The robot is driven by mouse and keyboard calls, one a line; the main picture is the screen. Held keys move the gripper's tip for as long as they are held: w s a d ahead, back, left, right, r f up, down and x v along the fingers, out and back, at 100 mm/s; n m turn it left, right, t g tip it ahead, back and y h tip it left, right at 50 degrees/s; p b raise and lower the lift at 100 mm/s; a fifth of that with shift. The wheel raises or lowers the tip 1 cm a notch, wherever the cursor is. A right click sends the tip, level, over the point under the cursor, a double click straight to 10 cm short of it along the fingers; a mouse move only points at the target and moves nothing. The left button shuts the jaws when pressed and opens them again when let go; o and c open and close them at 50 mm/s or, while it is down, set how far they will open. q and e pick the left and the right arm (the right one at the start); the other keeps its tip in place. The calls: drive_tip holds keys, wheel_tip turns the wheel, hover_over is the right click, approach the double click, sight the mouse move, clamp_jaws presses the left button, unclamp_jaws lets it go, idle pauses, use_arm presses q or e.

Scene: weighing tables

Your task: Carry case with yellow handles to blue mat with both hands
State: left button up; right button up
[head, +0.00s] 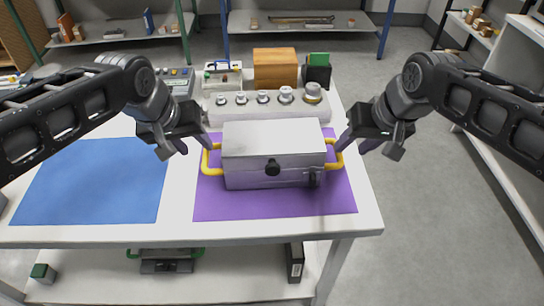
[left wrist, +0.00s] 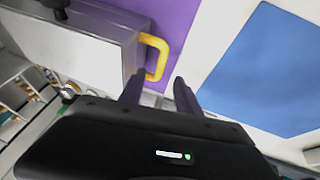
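A silver case (head: 270,150) with yellow handles sits on the purple mat (head: 280,205). Its left yellow handle (head: 206,162) also shows in the left wrist view (left wrist: 162,52). Its right yellow handle (head: 338,158) is partly hidden by my right gripper. The blue mat (head: 92,182) lies bare to the left; it also shows in the left wrist view (left wrist: 265,70). My left gripper (head: 197,151) is open, its fingertips (left wrist: 160,78) apart just short of the left handle. My right gripper (head: 351,150) looks open, close by the right handle.
A white block with several metal weights (head: 264,98) stands behind the case. Behind it are a wooden box (head: 275,68) and a dark holder with a green top (head: 317,70). The white table (head: 182,220) is clear between the mats.

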sight(205, 154)
use_arm(q)
drive_tip(key=shift+f, duration=0.1)
use_arm(e)
drive_tip(key=shift+f, duration=0.1)
use_arm(q)
drive_tip(key=shift+x, duration=3.9)
use_arm(e)
drive_tip(key=shift+x, duration=3.9)
use_arm(q)
drive_tip(key=shift+w, duration=0.1)
clamp_jaws()
use_arm(e)
clamp_jaws()
drive_tip(key=shift+w, duration=0.1)
